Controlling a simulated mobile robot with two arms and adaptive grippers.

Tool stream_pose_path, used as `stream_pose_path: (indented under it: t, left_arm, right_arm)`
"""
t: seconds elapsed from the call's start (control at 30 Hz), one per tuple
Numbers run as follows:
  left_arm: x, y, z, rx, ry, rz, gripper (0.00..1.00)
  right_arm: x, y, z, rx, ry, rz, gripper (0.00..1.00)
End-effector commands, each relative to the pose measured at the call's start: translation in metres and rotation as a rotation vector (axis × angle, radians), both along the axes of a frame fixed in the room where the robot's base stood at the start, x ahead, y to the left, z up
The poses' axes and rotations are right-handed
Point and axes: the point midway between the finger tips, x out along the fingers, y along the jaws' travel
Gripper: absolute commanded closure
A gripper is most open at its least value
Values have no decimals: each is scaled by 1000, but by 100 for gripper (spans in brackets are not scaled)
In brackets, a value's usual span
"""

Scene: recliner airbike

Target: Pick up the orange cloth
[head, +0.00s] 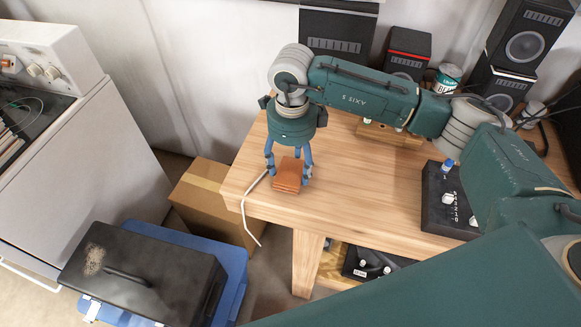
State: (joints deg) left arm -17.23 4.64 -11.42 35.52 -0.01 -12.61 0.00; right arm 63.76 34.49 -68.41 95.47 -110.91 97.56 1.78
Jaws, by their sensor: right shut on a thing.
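The orange cloth (288,176) is a small folded, brick-like stack near the left front corner of the wooden table (350,185). My right gripper (288,168) points down from above it, with its blue fingers around the cloth. The fingers are shut on the cloth, which is at or just above the tabletop; I cannot tell whether it touches the wood. My left gripper is not in the head view.
A black box with knobs (447,200) stands on the table to the right. Dark speakers (338,38) and a can (447,77) are at the back. A cardboard box (205,200), a black case (140,270) and a white appliance (100,130) stand left of the table.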

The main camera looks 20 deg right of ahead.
Motion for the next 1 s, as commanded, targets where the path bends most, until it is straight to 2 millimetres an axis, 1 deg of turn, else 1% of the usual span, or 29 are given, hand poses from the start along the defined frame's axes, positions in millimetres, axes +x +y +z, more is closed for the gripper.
stream_pose_path:
  t: [0.17, 0.27, 0.37, 0.47, 0.7, 0.8, 0.9, 1.0]
  left_arm:
    - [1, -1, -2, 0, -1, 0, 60]
    - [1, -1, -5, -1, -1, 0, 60]
    - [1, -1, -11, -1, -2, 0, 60]
    - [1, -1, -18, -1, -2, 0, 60]
    - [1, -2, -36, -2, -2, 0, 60]
    - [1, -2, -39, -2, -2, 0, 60]
    - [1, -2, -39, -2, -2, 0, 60]
    - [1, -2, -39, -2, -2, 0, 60]
  right_arm:
    - [0, 0, 5, 0, 0, 0, 62]
    - [1, 0, 14, 1, -3, 0, 62]
    - [1, 0, 29, 1, -6, 2, 62]
    - [2, 1, 52, 1, -7, 1, 62]
    - [1, 1, 124, 1, -7, 1, 62]
    - [1, 0, 153, 0, -6, 0, 62]
    - [1, 0, 173, -1, -6, -1, 62]
    - [1, 0, 187, -2, -2, -1, 62]
